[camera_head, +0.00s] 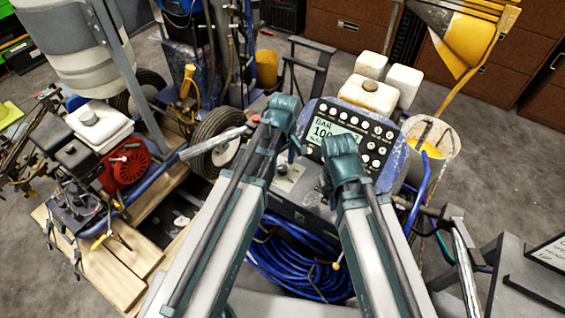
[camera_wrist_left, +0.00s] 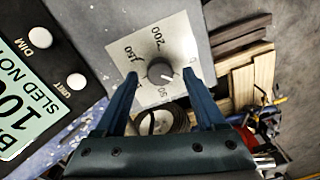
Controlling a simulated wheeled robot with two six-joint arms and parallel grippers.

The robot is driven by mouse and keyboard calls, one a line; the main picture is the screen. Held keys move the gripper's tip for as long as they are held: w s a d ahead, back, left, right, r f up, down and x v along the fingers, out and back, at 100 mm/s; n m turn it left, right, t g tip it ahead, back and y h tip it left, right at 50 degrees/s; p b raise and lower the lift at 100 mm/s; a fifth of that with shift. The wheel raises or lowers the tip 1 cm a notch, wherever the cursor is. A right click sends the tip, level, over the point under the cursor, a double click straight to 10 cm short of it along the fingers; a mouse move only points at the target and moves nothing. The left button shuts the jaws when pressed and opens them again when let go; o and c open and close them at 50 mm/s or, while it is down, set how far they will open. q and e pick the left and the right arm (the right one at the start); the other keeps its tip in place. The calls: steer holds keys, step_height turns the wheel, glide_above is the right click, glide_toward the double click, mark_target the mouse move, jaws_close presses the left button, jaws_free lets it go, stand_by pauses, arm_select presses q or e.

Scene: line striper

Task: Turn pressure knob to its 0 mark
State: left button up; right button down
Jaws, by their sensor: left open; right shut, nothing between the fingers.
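The pressure knob (camera_wrist_left: 160,70) is a small dark round knob on a pale square dial plate (camera_wrist_left: 178,38) in the left wrist view. The plate's marks 200, 150 and 50 are readable; part of the dial is covered by a finger. The knob's white pointer line points to the lower right, near the 50 side. My left gripper (camera_wrist_left: 160,78) is open, its fingers on either side of the knob in this view; contact cannot be told. In the head view my left gripper (camera_head: 290,145) is above the dial plate. My right gripper (camera_head: 335,145) is shut and empty before the display panel.
The display panel (camera_head: 338,122) reads BAR 100 and has several round buttons. A blue hose coil (camera_head: 290,265) hangs below. A red engine (camera_head: 127,165) on a wooden pallet is at left. A bucket (camera_head: 440,150) stands right of the panel.

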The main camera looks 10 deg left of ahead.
mark_target(284, 167)
arm_select(q)
step_height(284, 167, up, 13)
steer(key=p, duration=1.2)
steer(key=shift+w+d, duration=0.15)
steer(key=shift+w, duration=0.05)
steer(key=shift+s, duration=0.1)
steer(key=s+d+m+y, duration=0.1)
steer(key=s+d+m, duration=0.3)
steer(key=s+m, duration=0.7)
steer(key=m, duration=0.3)
steer(key=shift+s+d, duration=0.15)
steer(key=shift+s, duration=0.1)
